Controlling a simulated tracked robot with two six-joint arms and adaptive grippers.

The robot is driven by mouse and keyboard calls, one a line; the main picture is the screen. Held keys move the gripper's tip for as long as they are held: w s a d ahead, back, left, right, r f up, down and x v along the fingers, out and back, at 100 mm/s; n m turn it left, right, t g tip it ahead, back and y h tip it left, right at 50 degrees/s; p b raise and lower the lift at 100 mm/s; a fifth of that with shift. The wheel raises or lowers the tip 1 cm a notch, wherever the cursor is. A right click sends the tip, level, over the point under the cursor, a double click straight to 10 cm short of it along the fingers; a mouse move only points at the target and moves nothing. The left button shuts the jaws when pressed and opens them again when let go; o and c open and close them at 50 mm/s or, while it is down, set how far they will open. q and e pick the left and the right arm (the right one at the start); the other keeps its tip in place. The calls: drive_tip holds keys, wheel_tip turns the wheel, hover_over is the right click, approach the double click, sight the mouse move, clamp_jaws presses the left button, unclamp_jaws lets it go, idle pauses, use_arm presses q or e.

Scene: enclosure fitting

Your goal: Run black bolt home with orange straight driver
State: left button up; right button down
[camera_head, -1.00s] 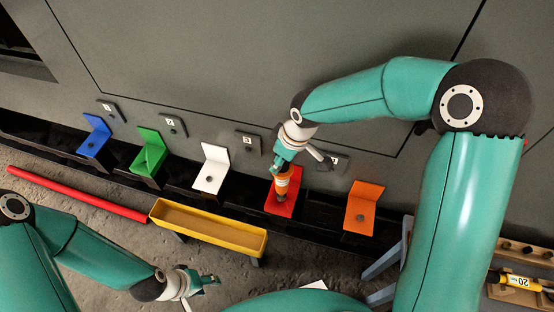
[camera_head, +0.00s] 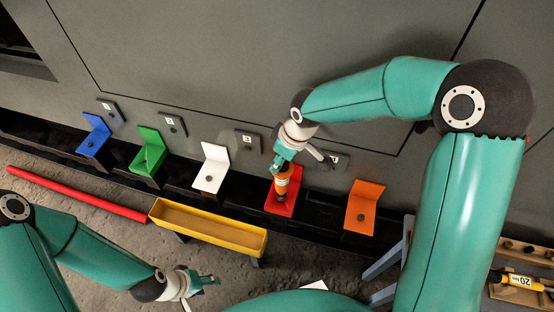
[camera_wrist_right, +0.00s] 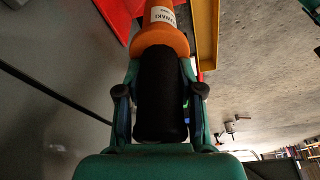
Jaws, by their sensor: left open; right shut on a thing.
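The orange straight driver (camera_head: 283,184) is in my right gripper (camera_head: 282,163). The driver points down onto the red bracket (camera_head: 292,205). In the right wrist view the fingers close on the driver's black grip (camera_wrist_right: 160,95), with its orange collar (camera_wrist_right: 160,40) and a white label beyond. The driver's tip and any black bolt under it are hidden, so I cannot tell whether they touch. My left gripper (camera_head: 208,281) is open and empty, low in the head view, in front of the yellow tray.
Blue (camera_head: 93,144), green (camera_head: 149,157), white (camera_head: 210,172) and orange (camera_head: 361,207) brackets line the dark ledge with the red one. A yellow tray (camera_head: 208,236) and a red bar (camera_head: 75,193) lie in front. A yellow-handled tool (camera_head: 520,281) rests in the rack at right.

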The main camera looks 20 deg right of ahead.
drive_tip(key=shift+s+f, duration=0.15)
drive_tip(key=shift+f, duration=0.05)
idle(0.3)
drive_tip(key=shift+r+p, duration=0.4)
drive_tip(key=shift+w+r+p, duration=0.2)
drive_tip(key=shift+r+p, duration=1.75)
drive_tip(key=shift+r, duration=0.8)
